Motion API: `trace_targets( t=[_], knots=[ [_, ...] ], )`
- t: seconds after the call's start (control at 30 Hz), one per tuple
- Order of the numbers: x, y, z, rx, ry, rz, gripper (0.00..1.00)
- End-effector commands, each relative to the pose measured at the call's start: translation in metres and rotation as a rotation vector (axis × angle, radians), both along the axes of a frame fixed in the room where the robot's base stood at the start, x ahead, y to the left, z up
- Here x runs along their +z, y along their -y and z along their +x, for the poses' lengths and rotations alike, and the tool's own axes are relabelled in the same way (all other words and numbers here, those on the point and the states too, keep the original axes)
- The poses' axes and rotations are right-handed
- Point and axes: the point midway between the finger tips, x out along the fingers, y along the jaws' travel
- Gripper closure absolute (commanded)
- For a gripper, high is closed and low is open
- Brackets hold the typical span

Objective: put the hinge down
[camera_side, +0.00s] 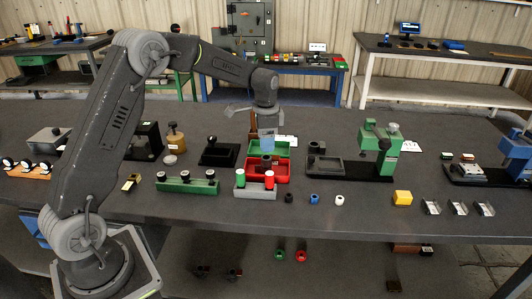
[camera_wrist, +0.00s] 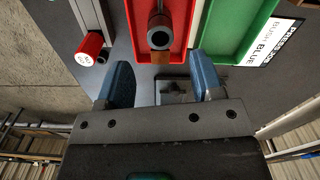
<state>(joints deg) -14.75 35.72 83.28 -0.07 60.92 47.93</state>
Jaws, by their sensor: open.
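My gripper (camera_side: 267,140) hangs above the green and red trays in the side view. In the wrist view its two blue fingers (camera_wrist: 162,82) stand well apart, so it is open. A grey block with a dark round pin (camera_wrist: 176,90) shows between the fingers in the wrist view. I cannot tell whether it is a hinge or part of a fixture below, and no grip on it shows. Several small silver bent pieces (camera_side: 458,208) lie at the right front of the bench; they may be hinges, but they are too small to tell.
Below my gripper are a green tray (camera_side: 285,155) and a red tray (camera_wrist: 184,42) holding a grey cylinder (camera_wrist: 160,28). A black-based fixture (camera_side: 345,173) and green press (camera_side: 385,145) stand right.

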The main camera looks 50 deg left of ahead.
Motion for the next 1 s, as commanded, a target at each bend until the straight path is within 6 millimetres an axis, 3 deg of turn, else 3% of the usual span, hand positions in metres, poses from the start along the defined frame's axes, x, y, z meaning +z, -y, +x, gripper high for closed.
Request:
trace_targets(
  t=[0.2, 0.5, 0.63, 0.77, 1.0],
  knots=[
    [0.039, 0.0, 0.0, 0.0, 0.003, 0.001, 0.39],
    [0.057, 0.001, -0.001, 0.002, 0.001, 0.0, 0.39],
    [0.075, 0.012, -0.013, 0.028, 0.031, 0.007, 0.39],
    [0.109, 0.035, -0.046, 0.097, 0.095, 0.015, 0.39],
    [0.155, 0.082, -0.136, 0.268, 0.24, -0.001, 0.39]
  ],
)
